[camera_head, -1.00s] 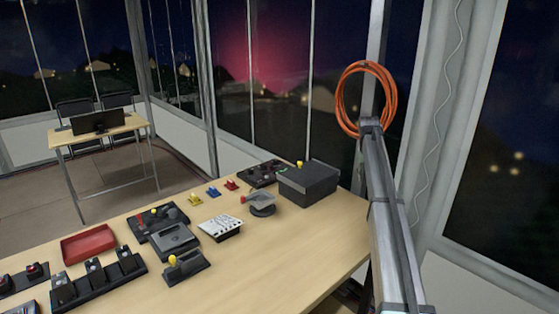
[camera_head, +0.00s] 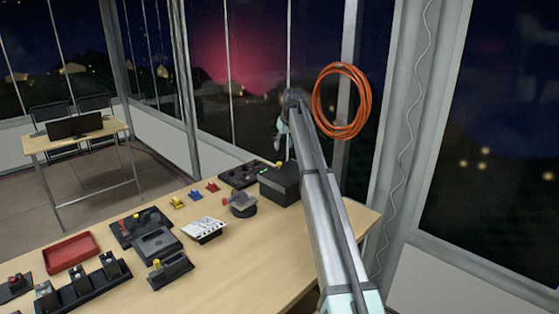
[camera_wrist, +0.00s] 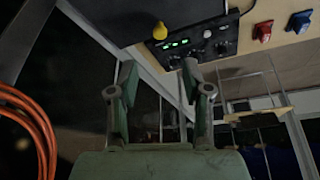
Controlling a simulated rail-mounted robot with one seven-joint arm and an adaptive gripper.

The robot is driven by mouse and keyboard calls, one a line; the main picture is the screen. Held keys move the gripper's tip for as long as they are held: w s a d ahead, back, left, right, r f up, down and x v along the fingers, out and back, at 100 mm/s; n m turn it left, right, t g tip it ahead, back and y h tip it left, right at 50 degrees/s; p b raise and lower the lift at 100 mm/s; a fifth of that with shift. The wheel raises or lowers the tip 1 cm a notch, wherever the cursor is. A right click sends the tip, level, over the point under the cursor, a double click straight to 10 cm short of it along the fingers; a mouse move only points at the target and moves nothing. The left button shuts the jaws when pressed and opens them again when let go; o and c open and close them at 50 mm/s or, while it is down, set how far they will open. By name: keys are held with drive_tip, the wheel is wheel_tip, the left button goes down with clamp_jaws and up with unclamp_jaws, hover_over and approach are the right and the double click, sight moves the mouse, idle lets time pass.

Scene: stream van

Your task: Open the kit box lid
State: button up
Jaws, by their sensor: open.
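The kit box appears to be the dark grey box (camera_head: 283,186) at the far right of the table, with its lid shut. A yellow knob (camera_head: 279,164) shows at its top edge. In the wrist view the dark box (camera_wrist: 140,14) is at the top, with the yellow knob (camera_wrist: 160,31) at its edge. My gripper (camera_wrist: 159,82) is open and empty, with its two fingers apart below the knob in the picture and not touching it. In the head view my arm reaches over the box's right side and hides part of it; the gripper is mostly hidden there.
A black panel with green lights (camera_wrist: 195,45) sits beside the box. A round-based device (camera_head: 243,206), small red, blue and yellow switches, and a red tray (camera_head: 71,252) stand further left. An orange cable coil (camera_head: 342,101) hangs on the window post. The table's front right is clear.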

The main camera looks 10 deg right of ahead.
sight(279, 163)
drive_tip(key=p+x, duration=0.1)
drive_tip(key=x, duration=0.9)
drive_tip(key=shift+w+f+p, duration=0.1)
drive_tip(key=shift+f+p, duration=0.15)
drive_tip(key=shift+p, duration=0.15)
clamp_jaws()
